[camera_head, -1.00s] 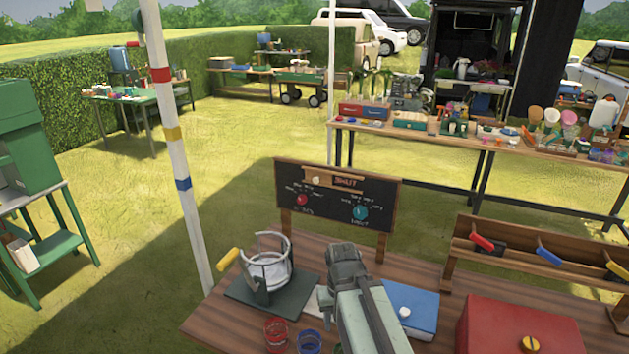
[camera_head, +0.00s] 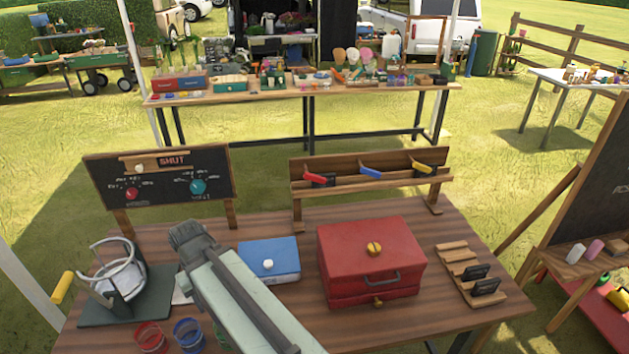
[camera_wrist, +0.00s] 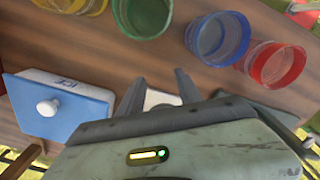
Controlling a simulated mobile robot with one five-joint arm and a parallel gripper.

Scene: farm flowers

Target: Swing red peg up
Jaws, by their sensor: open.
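The red peg (camera_head: 315,178) is the leftmost of three coloured pegs on a wooden rack (camera_head: 372,160) at the back of the table. It slants down to the right, with a dark piece beside it. My gripper (camera_head: 187,235) is at the left of the table, left of a blue box and well apart from the red peg. In the wrist view my gripper (camera_wrist: 158,97) has its two fingers spread over the tabletop, with a pale flat piece between or beneath them. The red peg is not in the wrist view.
A blue peg (camera_head: 370,173) and a yellow peg (camera_head: 423,168) share the rack. A red box (camera_head: 370,262) stands before it, with the blue box (camera_head: 268,260) to its left. A chalkboard sign reading SHUT (camera_head: 160,185) stands at the back left. Cups (camera_head: 152,336) stand in front.

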